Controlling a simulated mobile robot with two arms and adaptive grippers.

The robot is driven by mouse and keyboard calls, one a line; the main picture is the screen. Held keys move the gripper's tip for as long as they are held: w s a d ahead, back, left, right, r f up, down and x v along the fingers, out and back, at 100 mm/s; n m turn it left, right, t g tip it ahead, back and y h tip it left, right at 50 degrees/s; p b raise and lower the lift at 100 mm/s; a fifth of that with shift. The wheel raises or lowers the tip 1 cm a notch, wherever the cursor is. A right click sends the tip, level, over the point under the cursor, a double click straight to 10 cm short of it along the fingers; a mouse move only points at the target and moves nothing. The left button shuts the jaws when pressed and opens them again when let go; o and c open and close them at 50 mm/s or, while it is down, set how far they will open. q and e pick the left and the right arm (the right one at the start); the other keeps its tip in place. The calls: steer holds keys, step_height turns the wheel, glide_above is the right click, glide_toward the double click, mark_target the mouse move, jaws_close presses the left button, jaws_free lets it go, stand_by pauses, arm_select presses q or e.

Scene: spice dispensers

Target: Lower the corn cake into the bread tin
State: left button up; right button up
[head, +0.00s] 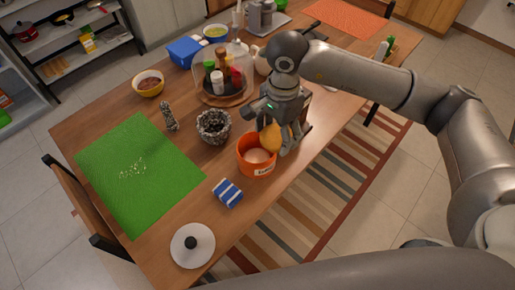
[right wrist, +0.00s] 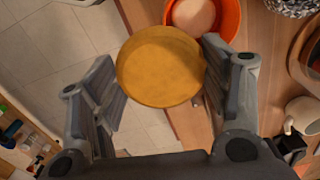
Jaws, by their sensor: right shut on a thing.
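My right gripper (head: 284,140) is shut on the corn cake (head: 271,137), a round yellow-orange disc. In the right wrist view the corn cake (right wrist: 161,66) sits between the two fingers. In the right wrist view the tin (right wrist: 237,22) is beyond the cake, at the upper right. My left gripper is not in view.
A blue-and-white packet (head: 227,193) and a white lid with a black knob (head: 192,245) lie in front of the tin. A speckled bowl (head: 213,126) stands behind left. A green mat (head: 120,185) lies left. Bottles on a round tray (head: 222,98) stand behind.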

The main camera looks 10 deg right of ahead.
steer(key=w+a+r+m+p, duration=0.5)
steer(key=m+p, duration=0.3)
steer(key=m, duration=0.3)
step_height(320, 180, down, 10)
steer(key=d+b, duration=0.1)
steer(key=b, duration=0.4)
steer(key=shift+w, duration=0.4)
steer(key=shift+d+f, duration=0.1)
